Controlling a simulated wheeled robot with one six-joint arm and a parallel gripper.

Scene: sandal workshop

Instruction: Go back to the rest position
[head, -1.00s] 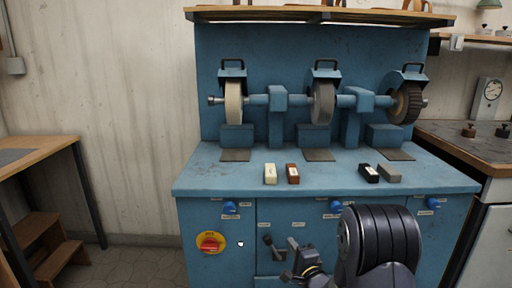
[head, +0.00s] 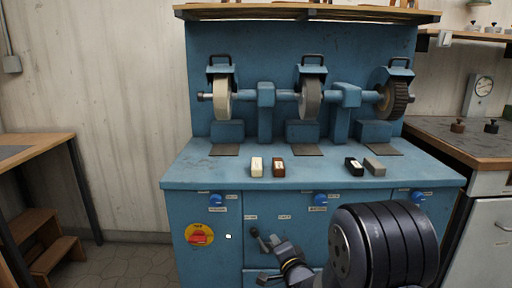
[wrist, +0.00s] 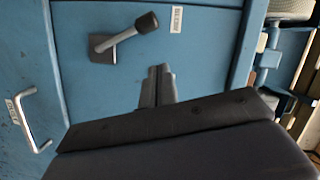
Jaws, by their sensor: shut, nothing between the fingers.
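My gripper (head: 283,249) is in front of the lower front panel of the blue grinding machine (head: 180,176), just right of a lever with a black knob (head: 255,232). In the wrist view, my gripper's two fingers (wrist: 158,72) are together, with nothing between them. The lever (wrist: 130,33) shows above and left of the fingertips there, apart from them. My dark arm link covers the lower right of the machine front in the head view.
Polishing bars, white (head: 257,167), brown (head: 278,167), black (head: 354,166) and grey (head: 375,167), lie on the machine's ledge. A red-yellow switch (head: 199,235) is on its front. A wooden table (head: 38,143) stands left, a workbench (head: 460,140) right. Floor (head: 125,262) shows at left.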

